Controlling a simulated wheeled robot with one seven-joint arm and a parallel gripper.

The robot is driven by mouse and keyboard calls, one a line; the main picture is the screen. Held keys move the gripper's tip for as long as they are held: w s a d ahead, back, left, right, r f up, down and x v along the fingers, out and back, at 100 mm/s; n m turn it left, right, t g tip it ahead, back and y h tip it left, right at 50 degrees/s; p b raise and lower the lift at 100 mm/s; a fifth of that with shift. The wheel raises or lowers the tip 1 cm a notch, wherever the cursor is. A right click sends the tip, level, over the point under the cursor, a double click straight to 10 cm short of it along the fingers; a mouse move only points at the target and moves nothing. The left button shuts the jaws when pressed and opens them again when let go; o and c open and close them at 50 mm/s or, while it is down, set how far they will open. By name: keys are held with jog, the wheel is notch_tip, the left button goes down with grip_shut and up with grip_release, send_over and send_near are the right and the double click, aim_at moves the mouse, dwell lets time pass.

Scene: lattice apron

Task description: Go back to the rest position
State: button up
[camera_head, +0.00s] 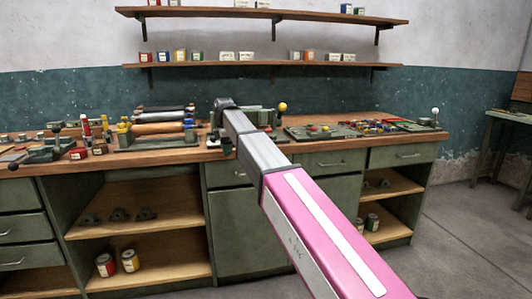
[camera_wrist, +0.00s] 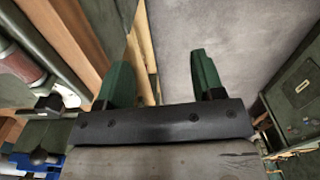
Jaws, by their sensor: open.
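My gripper (camera_wrist: 163,62) shows in the wrist view with its two green fingers apart and nothing between them. Bare grey floor or wall and a strip of light wood lie behind the fingers. In the head view my pink and grey arm reaches from the lower right toward the workbench (camera_head: 225,152). The arm's far end is over the bench's middle; the fingers cannot be made out there.
On the bench stand a rack of rollers (camera_head: 160,127) at left and a green tray of small parts (camera_head: 322,132) at right. A yellow-knobbed device (camera_head: 262,120) is close beside the arm's end. Shelves (camera_head: 265,66) hang above. Floor is clear at right (camera_head: 470,225).

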jog(key=s+d+f+m, duration=0.5)
jog(key=d+f, duration=0.4)
jog(key=f, duration=0.1)
jog(key=s+d+f+m, duration=0.4)
jog(key=d+f+m, duration=0.1)
jog(key=d+f, duration=0.4)
jog(key=s+d+f+m, duration=0.4)
jog(key=s+d+f, duration=0.1)
jog(key=d+f, duration=0.45)
jog(key=s+d+f+m, duration=0.7)
jog(key=s+d+f, duration=0.1)
jog(key=s, duration=0.3)
jog(key=shift+s+d+f+m, duration=0.15)
jog(key=shift+s+f+m, duration=0.15)
jog(key=shift+f, duration=0.15)
